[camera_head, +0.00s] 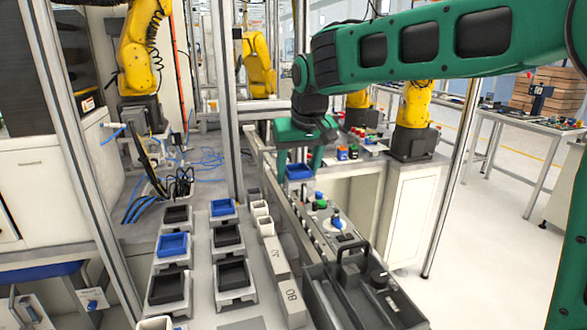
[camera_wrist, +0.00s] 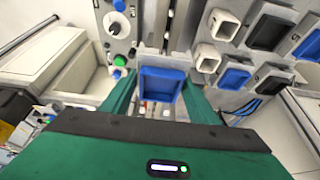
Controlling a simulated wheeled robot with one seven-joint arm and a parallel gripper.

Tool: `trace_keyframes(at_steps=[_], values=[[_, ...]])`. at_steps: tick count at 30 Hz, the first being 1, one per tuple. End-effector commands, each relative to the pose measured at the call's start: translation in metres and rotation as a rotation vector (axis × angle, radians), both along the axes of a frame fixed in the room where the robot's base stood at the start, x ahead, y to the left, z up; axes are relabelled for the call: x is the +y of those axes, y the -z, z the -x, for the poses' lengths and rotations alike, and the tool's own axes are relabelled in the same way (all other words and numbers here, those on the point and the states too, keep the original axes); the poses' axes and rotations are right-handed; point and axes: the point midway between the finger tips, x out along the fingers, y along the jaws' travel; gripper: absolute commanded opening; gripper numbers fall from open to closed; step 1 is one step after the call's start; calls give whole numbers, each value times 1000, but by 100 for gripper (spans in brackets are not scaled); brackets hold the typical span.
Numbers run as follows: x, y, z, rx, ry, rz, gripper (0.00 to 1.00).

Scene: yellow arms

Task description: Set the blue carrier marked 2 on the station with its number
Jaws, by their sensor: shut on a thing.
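My gripper (camera_head: 299,176) is shut on a blue carrier (camera_head: 299,170), a small open box. It holds the carrier over the narrow conveyor-like rail at the picture's middle. In the wrist view the blue carrier (camera_wrist: 162,84) sits between my two green fingers, roughly level. No number on it is readable. Grey stations in two rows stand left of the gripper. Blue carriers sit on the far right-row station (camera_head: 222,208) and on a left-row station (camera_head: 172,245). Black carriers (camera_head: 232,275) sit on others. The station numbers are too small to read.
A dark tray with a handle (camera_head: 360,290) is at the front. Buttons (camera_head: 321,204) stand right of the rail. A metal post (camera_head: 230,110) rises behind the stations.

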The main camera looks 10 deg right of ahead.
Motion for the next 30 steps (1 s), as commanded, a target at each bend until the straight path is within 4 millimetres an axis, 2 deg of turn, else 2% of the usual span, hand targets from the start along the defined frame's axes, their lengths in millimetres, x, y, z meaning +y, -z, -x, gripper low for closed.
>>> trace_keyframes(at_steps=[18,30], values=[[7,55,2,1,-9,0,23],[7,63,1,-2,-9,-1,23]])
